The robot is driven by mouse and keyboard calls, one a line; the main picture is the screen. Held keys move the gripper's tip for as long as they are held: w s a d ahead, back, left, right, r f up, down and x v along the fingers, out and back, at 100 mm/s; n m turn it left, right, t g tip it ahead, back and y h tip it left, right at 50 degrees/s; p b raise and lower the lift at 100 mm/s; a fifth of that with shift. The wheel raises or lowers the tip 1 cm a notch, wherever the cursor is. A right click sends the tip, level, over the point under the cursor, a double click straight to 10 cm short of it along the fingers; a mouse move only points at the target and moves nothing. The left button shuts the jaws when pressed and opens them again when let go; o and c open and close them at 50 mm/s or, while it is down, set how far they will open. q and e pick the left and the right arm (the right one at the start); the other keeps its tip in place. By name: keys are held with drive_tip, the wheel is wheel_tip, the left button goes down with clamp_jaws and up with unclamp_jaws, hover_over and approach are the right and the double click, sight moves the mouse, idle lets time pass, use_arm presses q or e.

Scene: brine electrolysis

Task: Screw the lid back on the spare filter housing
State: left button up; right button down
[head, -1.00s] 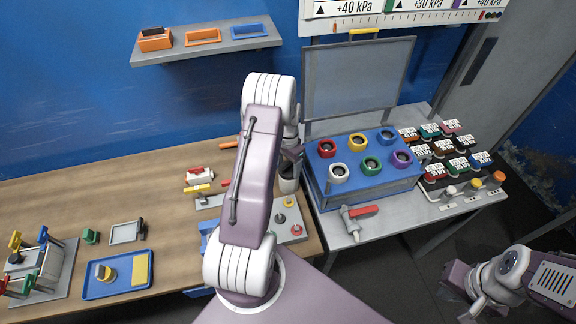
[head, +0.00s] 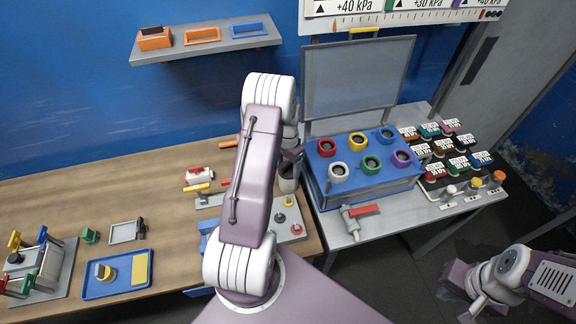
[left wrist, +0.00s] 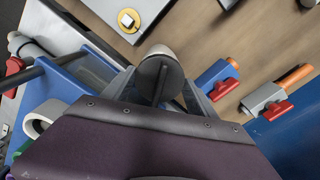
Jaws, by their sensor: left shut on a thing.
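The spare filter housing seems to be the grey upright cylinder (head: 288,179) at the right end of the wooden bench in the head view, partly hidden by my left arm. In the left wrist view a dark grey round lid (left wrist: 150,70) with a raised ridge sits between the fingers of my left gripper (left wrist: 161,92), which is shut on it. A pale rounded edge (left wrist: 160,50) shows just beyond the lid. I cannot tell whether the lid is seated on the housing. My right gripper (head: 478,306) is far off at the lower right; its jaws are unclear.
The blue block (head: 349,197) with several coloured rings stands close on the right. A red-handled valve (head: 360,211) lies before it. On the bench are a blue tray (head: 113,290) and a rack (head: 50,268) at the left. A shelf (head: 215,47) hangs above.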

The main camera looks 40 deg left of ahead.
use_arm(q)
drive_tip(key=shift+f, duration=0.1)
idle(0.3)
drive_tip(key=m, duration=0.5)
drive_tip(key=shift+m, duration=0.4)
drive_tip(key=m, duration=0.5)
drive_tip(key=shift+w+a+m, duration=0.1)
drive_tip(key=shift+a+m, duration=0.05)
drive_tip(key=shift+m, duration=0.15)
drive_tip(key=m, duration=0.5)
drive_tip(key=shift+w+m, duration=0.1)
drive_tip(key=shift+m, duration=0.3)
